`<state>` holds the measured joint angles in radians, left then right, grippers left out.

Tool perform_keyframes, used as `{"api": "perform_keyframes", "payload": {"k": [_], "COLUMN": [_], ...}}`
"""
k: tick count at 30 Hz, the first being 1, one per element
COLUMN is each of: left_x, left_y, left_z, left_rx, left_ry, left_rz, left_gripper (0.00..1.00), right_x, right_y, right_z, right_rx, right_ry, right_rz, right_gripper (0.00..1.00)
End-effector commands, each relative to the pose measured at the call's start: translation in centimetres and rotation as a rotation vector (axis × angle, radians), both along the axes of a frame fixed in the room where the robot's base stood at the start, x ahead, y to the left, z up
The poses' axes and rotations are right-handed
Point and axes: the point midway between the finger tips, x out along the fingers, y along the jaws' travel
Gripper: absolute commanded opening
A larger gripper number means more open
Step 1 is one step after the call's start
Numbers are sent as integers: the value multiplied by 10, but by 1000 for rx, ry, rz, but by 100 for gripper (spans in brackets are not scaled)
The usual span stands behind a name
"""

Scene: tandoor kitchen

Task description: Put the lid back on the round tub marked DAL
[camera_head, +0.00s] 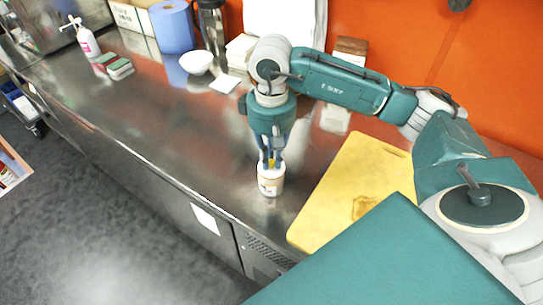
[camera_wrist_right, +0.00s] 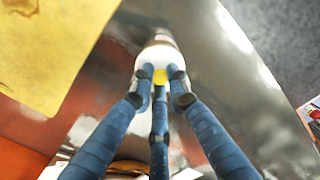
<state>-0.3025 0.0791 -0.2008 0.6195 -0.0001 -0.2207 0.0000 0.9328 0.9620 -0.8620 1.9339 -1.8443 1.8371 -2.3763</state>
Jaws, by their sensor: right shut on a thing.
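A round white tub (camera_head: 270,184) stands upright on the steel counter, left of the yellow board; its dark label is too small to read. My right gripper (camera_head: 271,161) points straight down over the tub. In the right wrist view its blue fingers (camera_wrist_right: 160,85) are closed around the yellow knob (camera_wrist_right: 160,76) of a white round lid (camera_wrist_right: 158,56). The lid is at the tub's mouth; I cannot tell whether it rests on the rim or is slightly above it. The fingers hide part of the lid. My left gripper is not in view.
A yellow cutting board (camera_head: 353,185) with a brown mark lies right of the tub. A white bowl (camera_head: 196,62), blue paper roll (camera_head: 172,27) and dark flask (camera_head: 212,28) stand farther back. The steel counter (camera_head: 180,125) left of the tub is clear; its front edge is close.

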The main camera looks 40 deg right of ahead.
Motion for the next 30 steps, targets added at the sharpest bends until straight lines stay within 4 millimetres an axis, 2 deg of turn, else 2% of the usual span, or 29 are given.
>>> {"api": "perform_keyframes", "payload": {"k": [30], "left_x": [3], "left_y": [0], "left_z": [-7], "left_rx": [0], "left_ry": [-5], "left_rz": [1], "left_gripper": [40], "right_x": [0], "right_y": [0], "right_z": [0], "right_rx": [0], "right_ry": [0], "right_rz": [0], "right_gripper": [1]}}
